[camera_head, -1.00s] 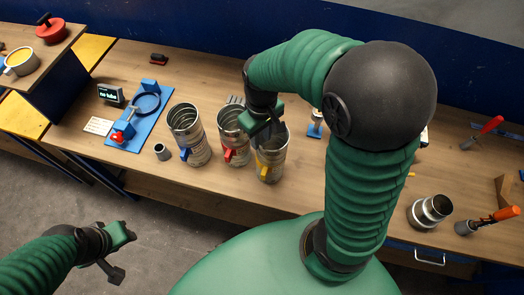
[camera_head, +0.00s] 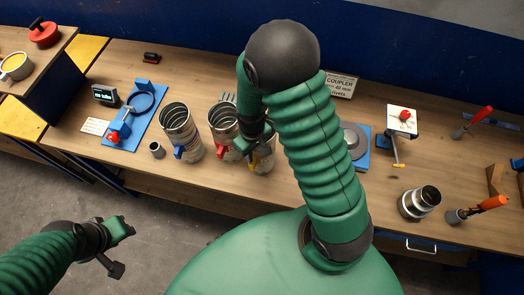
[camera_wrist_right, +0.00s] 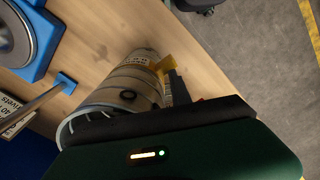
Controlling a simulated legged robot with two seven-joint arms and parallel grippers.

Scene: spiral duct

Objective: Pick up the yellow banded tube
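The yellow banded tube (camera_head: 265,164) stands on the bench at the right end of a row of three metal spiral tubes, mostly hidden behind my right arm. In the right wrist view the tube (camera_wrist_right: 134,88) shows its ribbed metal side, a printed label and a yellow tab. My right gripper (camera_head: 246,146) is at the tube's upper front side. A dark finger (camera_wrist_right: 178,88) shows close beside the yellow tab; contact and finger gap are unclear. My left gripper (camera_head: 122,246) hangs over the floor at lower left, away from the tubes, its opening unclear.
The red banded tube (camera_head: 222,124) stands close to the left of my right gripper, with the blue banded tube (camera_head: 180,132) further left. A steel coupler (camera_head: 418,202) stands at the right.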

